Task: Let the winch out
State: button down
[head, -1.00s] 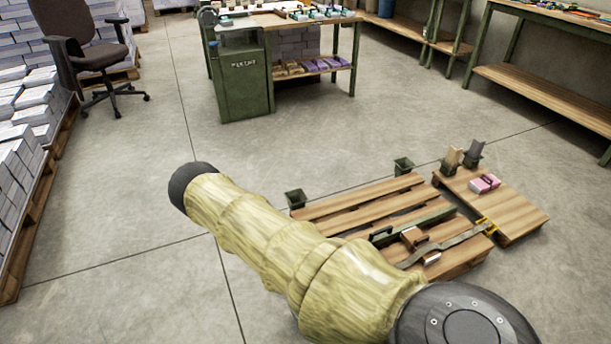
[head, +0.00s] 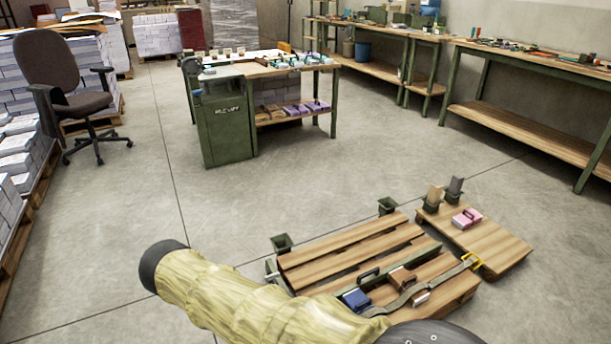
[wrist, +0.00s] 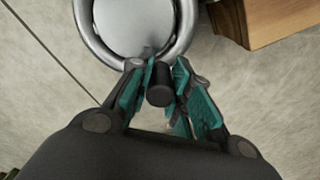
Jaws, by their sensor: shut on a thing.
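In the wrist view my gripper (wrist: 158,78) is shut on a dark round knob (wrist: 160,96), with its teal finger pads on either side. Just beyond the knob is a round metal wheel (wrist: 132,24) with a shiny rim, cut off by the top edge. I take this wheel and knob to be the winch crank. In the head view my gripper and the wheel are hidden. A grey strap (head: 440,284) with a yellow end (head: 472,261) runs over the wooden pallet (head: 345,240) at the lower right.
The pallet also bears a blue block (head: 355,299) and a brown block (head: 402,276). A low wooden platform (head: 500,245) with a pink block (head: 466,218) lies to its right. A green workbench (head: 225,130) and an office chair (head: 75,95) stand further back. The floor between is clear.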

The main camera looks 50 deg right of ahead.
jog(key=c, duration=1.4)
grip_release()
jog(key=shift+s+d, duration=0.15)
jog(key=shift+s, duration=0.05)
jog(key=shift+c, duration=0.2)
jog(key=shift+o, duration=0.8)
jog(key=shift+w, duration=0.15)
jog(key=shift+r, duration=0.15)
notch_tip(320, 180, up, 12)
jog(key=shift+f, duration=0.15)
jog(key=s+a+r+m, duration=0.3)
jog(key=a+m, duration=0.4)
jog(key=a, duration=0.1)
jog(key=s+a+r+m, duration=0.2)
jog(key=a+m, duration=0.5)
jog(key=s+a+r+m, duration=0.3)
jog(key=a+m, duration=0.4)
jog(key=a, duration=0.1)
notch_tip(320, 180, up, 16)
jog(key=m+p, duration=0.1)
jog(key=p, duration=1.5)
jog(key=shift+s+a+r, duration=0.2)
jog(key=shift+s+r, duration=0.05)
jog(key=shift+s, duration=0.05)
